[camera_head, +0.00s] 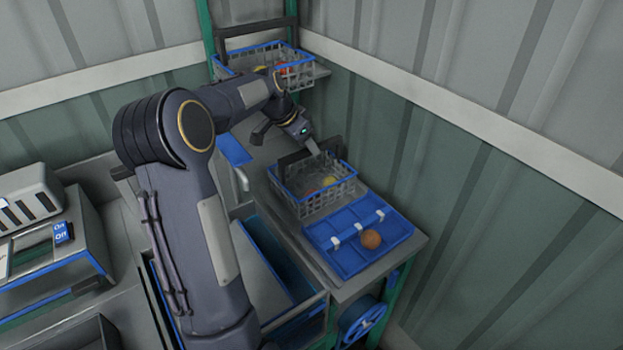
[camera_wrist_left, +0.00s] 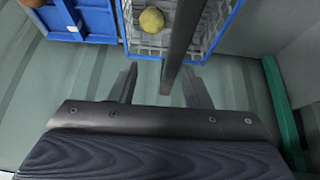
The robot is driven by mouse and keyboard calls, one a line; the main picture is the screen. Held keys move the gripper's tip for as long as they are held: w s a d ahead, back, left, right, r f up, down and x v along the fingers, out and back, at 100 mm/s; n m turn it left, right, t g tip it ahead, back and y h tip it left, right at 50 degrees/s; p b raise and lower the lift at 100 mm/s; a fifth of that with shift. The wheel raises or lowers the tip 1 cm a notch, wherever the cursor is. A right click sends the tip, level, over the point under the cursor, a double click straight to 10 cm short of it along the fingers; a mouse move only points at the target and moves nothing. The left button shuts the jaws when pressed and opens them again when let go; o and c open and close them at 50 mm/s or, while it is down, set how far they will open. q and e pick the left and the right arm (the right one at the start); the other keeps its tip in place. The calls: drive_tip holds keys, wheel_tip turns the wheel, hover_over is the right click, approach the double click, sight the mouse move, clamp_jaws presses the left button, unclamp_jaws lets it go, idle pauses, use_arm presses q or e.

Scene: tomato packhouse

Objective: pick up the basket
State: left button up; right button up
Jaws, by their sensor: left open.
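A grey mesh basket (camera_head: 325,203) with a blue rim and a dark upright handle stands on the bench. A yellowish fruit and a reddish one show inside it. My left gripper (camera_head: 312,147) is just above the basket, close to its handle, with its fingers partly hidden against the handle. In the left wrist view the left gripper (camera_wrist_left: 160,82) is open, and the dark handle bar (camera_wrist_left: 180,45) runs between its fingers. The blue rim of the basket (camera_wrist_left: 226,28) and a yellowish fruit (camera_wrist_left: 152,20) show beyond. I cannot tell whether the fingers touch the handle.
A blue tray (camera_head: 345,262) with an orange-brown fruit (camera_head: 371,239) lies right in front of the basket. A second basket (camera_head: 296,75) with fruit stands on a shelf behind. A corrugated wall (camera_head: 420,170) is close on the right. A switch box (camera_head: 64,232) is at left.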

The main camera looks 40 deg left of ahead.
use_arm(q)
drive_tip(key=shift+w+a+f, duration=0.3)
drive_tip(key=shift+a+f, duration=0.1)
drive_tip(key=shift+a, duration=0.15)
drive_tip(key=shift+w+f, duration=0.15)
drive_tip(key=shift+f, duration=0.15)
drive_tip(key=x, duration=0.2)
drive_tip(key=p+x, duration=0.1)
drive_tip(key=x, duration=0.1)
drive_tip(key=p+x, duration=0.1)
drive_tip(key=x, duration=0.1)
drive_tip(key=shift+w+a+f, duration=0.15)
drive_tip(key=shift+a, duration=0.1)
drive_tip(key=shift+w+f, duration=0.15)
drive_tip(key=shift+f, duration=0.2)
drive_tip(key=shift+f, duration=0.1)
clamp_jaws()
